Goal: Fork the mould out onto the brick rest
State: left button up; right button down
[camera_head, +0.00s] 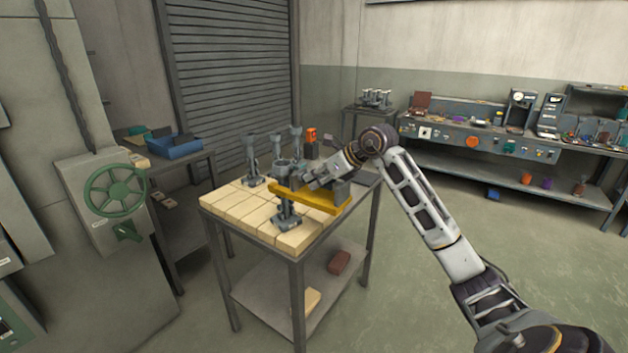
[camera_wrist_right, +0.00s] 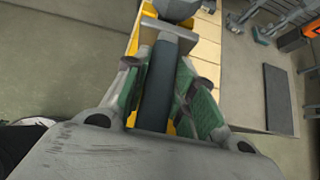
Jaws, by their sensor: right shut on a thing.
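The brick rest (camera_head: 236,206) is a layer of pale bricks on a metal table. A yellow fork-like piece (camera_head: 318,198) lies across its right side, and its yellow edge shows in the wrist view (camera_wrist_right: 135,40). My right gripper (camera_head: 322,178) is above this piece. In the wrist view its green-padded fingers (camera_wrist_right: 160,100) are shut on a dark handle (camera_wrist_right: 157,85). A grey metal part (camera_head: 287,168), perhaps the mould, stands at the yellow piece's left end. I cannot tell whether it rests on the piece or the bricks. My left gripper is not in view.
Grey metal stands (camera_head: 250,160) rise around the bricks. A panel with a green handwheel (camera_head: 114,191) is left; a workbench (camera_head: 480,140) is right.

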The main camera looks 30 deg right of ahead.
jog(key=shift+s+d+b, duration=0.4)
jog(key=shift+s+b, duration=0.25)
jog(key=shift+s, duration=0.15)
jog(key=shift+s+d+b, duration=0.2)
jog(key=shift+s+b, duration=0.1)
jog(key=shift+s, duration=0.3)
